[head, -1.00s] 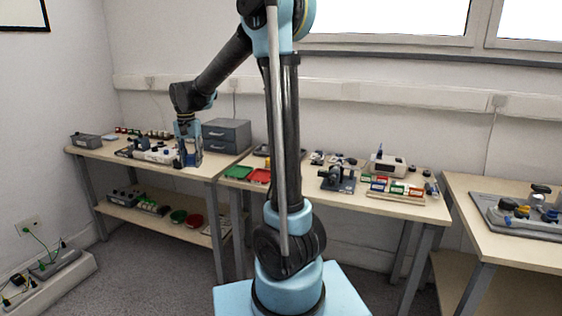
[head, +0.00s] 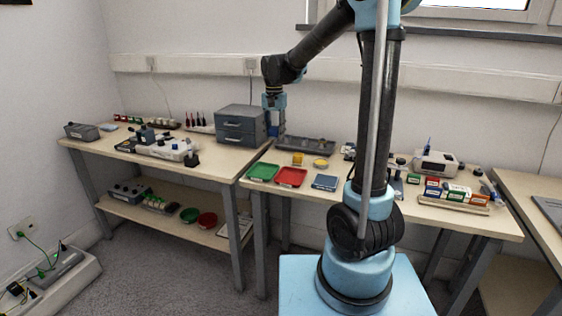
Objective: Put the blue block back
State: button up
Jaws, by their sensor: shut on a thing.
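My gripper (head: 274,122) is at the end of my arm, pointing down beside the grey drawer unit, over the back left part of the middle table. It is shut on the blue block (head: 275,131), which shows small and dark blue between and below the fingers. The fingers hide part of it. I cannot tell whether its lower end touches anything. A long dark tray (head: 318,146) lies just right of the block. A small blue tray (head: 326,182) lies near the table's front edge.
The grey drawer unit (head: 240,125) stands close left of my gripper. A green tray (head: 262,172), a red tray (head: 291,177) and two yellow pieces (head: 297,159) lie in front. My arm column hides part of the table. A white device (head: 435,163) stands at right.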

aim_at(277, 161)
jog(key=shift+w+d, duration=0.1)
jog(key=shift+d, duration=0.25)
jog(key=shift+f, duration=0.15)
notch_tip(277, 161, down, 10)
jog(key=shift+r, duration=0.15)
dwell(0.4)
jog(key=o, duration=1.1)
